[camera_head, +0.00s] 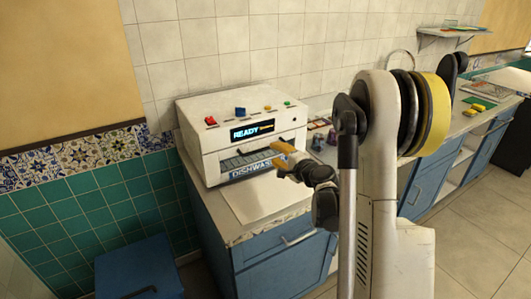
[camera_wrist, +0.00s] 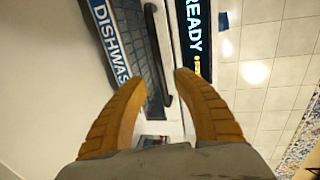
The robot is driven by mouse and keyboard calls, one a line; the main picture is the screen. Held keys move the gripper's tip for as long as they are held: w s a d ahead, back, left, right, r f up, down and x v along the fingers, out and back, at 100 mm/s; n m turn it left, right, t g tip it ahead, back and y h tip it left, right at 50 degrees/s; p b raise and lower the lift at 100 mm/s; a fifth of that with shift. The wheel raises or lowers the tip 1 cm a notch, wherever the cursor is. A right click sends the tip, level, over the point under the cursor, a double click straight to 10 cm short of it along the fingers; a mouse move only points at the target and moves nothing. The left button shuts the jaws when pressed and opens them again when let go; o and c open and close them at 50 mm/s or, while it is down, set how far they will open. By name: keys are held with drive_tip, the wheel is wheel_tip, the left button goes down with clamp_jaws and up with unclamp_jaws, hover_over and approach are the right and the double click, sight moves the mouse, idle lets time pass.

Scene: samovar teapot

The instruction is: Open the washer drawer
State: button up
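The washer (camera_head: 215,140) is a white box on the counter with a lit READY display (camera_head: 252,130). Its drawer front (camera_head: 245,160) is a dark panel above a DISHWAS label, which also shows in the wrist view (camera_wrist: 110,40). A dark handle bar (camera_wrist: 158,60) runs along the panel beside the display. My gripper (camera_head: 282,155) is at the right part of the washer's front. In the wrist view its two orange fingers (camera_wrist: 161,80) are spread, with the handle's near end lying between the tips. I cannot tell whether they touch it.
Small coloured knobs (camera_head: 240,111) stand on the washer's top. The white counter top (camera_head: 255,203) is bare in front of the washer. Blue cabinets (camera_head: 275,265) are below, and a tiled wall (camera_head: 245,55) is behind. Small coloured items (camera_head: 318,142) stand right of the washer.

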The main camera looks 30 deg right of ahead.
sight(267, 147)
drive_tip(key=b+x, duration=0.1)
drive_tip(key=x, duration=0.5)
drive_tip(key=shift+w, duration=0.2)
clamp_jaws()
